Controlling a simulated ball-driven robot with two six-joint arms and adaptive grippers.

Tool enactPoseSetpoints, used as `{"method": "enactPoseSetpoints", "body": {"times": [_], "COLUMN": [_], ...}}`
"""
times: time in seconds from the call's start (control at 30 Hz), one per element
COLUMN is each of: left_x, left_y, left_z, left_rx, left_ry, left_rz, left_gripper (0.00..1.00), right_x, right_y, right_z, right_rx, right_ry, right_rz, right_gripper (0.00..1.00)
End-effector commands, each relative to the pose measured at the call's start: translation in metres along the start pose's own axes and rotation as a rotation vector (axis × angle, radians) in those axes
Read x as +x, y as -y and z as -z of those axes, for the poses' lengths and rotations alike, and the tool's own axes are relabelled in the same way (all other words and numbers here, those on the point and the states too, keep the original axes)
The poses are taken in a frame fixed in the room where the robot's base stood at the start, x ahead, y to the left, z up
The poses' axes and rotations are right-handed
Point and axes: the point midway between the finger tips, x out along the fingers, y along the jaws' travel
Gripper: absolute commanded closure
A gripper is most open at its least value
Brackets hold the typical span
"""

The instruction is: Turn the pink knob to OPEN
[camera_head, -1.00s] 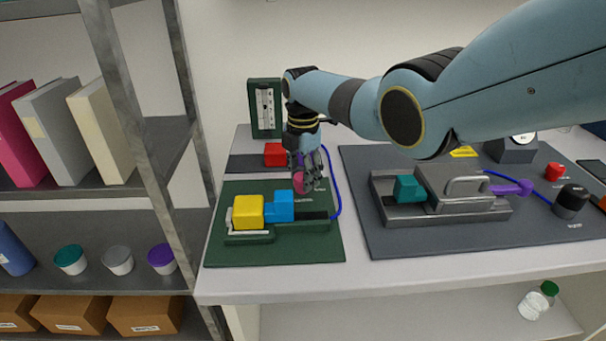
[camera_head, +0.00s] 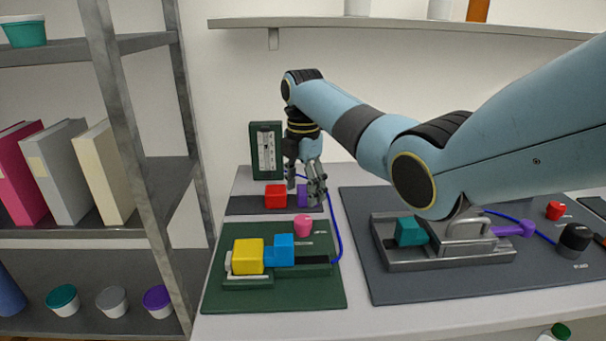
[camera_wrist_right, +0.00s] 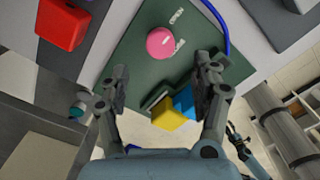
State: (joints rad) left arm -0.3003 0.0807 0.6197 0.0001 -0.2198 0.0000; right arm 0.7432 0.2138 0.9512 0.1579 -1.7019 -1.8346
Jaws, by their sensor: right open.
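The pink knob (camera_head: 303,224) stands on the green board (camera_head: 218,290), behind the blue block. In the right wrist view the pink knob (camera_wrist_right: 160,42) shows from above, with a light line on its top. The labels OPEN and CLOSE show beside it. My right gripper (camera_head: 311,188) is above and behind the knob, apart from it. In the wrist view the right gripper's fingers (camera_wrist_right: 162,92) are spread, with nothing between them. My left gripper is not seen in the head view.
A yellow block (camera_head: 248,256) and a blue block (camera_head: 284,249) sit on the green board. A red block (camera_head: 276,195) and a purple piece (camera_head: 301,196) are behind. A blue tube (camera_head: 338,222) runs right of the knob. A grey rig (camera_head: 440,260) stands to the right.

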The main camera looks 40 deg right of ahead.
Motion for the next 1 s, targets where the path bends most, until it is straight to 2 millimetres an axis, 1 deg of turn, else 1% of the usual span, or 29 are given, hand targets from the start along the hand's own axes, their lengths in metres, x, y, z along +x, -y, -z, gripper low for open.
{"method": "enactPoseSetpoints", "body": {"times": [0.03,0.1,0.2,0.37,0.83,0.93,0.97,1.0], "left_x": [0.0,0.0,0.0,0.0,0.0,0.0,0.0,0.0], "left_y": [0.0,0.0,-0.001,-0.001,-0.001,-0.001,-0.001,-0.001], "left_z": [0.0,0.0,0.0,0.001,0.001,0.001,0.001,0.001], "left_rx": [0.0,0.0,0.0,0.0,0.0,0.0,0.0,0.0], "left_ry": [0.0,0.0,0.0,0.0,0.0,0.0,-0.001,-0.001], "left_rz": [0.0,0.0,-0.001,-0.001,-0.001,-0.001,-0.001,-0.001], "left_gripper": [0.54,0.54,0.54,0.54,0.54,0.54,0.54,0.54], "right_x": [-0.01,-0.021,-0.032,-0.038,-0.037,-0.027,-0.021,-0.011], "right_y": [-0.001,-0.001,-0.001,0.0,0.0,0.007,0.012,0.02], "right_z": [-0.001,0.0,0.0,0.0,0.0,0.003,0.005,0.009], "right_rx": [0.0,0.0,0.0,0.0,0.002,0.039,0.064,0.111], "right_ry": [0.001,0.001,0.0,-0.001,0.0,0.008,0.014,0.023], "right_rz": [-0.004,-0.003,-0.002,-0.001,0.0,-0.003,-0.006,-0.012], "right_gripper": [0.36,0.36,0.36,0.36,0.36,0.36,0.36,0.36]}}
